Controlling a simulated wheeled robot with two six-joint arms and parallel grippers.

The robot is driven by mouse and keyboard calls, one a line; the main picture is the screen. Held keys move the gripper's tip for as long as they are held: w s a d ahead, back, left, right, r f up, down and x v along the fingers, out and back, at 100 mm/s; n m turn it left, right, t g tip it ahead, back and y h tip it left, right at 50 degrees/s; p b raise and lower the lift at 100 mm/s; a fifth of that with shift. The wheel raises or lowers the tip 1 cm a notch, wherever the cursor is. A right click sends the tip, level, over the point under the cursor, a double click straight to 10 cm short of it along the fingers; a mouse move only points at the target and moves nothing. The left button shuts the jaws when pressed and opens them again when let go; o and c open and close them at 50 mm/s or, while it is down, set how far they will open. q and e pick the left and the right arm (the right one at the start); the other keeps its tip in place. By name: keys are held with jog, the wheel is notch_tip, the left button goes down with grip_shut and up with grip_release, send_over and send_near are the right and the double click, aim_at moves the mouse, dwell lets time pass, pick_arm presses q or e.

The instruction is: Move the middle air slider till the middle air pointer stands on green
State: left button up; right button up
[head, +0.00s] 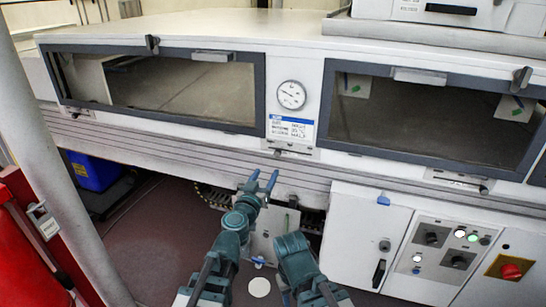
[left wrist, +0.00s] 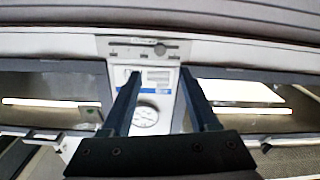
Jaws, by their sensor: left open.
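The middle air slider (head: 278,152) is a small dark knob on a slotted plate under the blue-and-white label, between the two windows. It also shows in the left wrist view (left wrist: 160,48), upside down and right of the plate's middle. The round white middle air gauge (head: 291,95) sits above the label; it shows in the left wrist view (left wrist: 144,117) too. Its pointer is thin and dark, and I cannot tell which colour it stands on. My left gripper (head: 263,177) is open and empty, just below and in front of the slider plate. My right gripper is not clearly in view.
Another slider plate (head: 458,181) is under the right window (head: 424,118). A control box (head: 440,250) and a red button (head: 511,271) are at the lower right. A grey post (head: 58,170) stands at the left. The panel around the middle slider is clear.

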aim_at(277, 154)
pick_arm(q)
jog(key=x, duration=1.1)
jog(key=shift+w, duration=0.3)
grip_shut()
dwell(0.8)
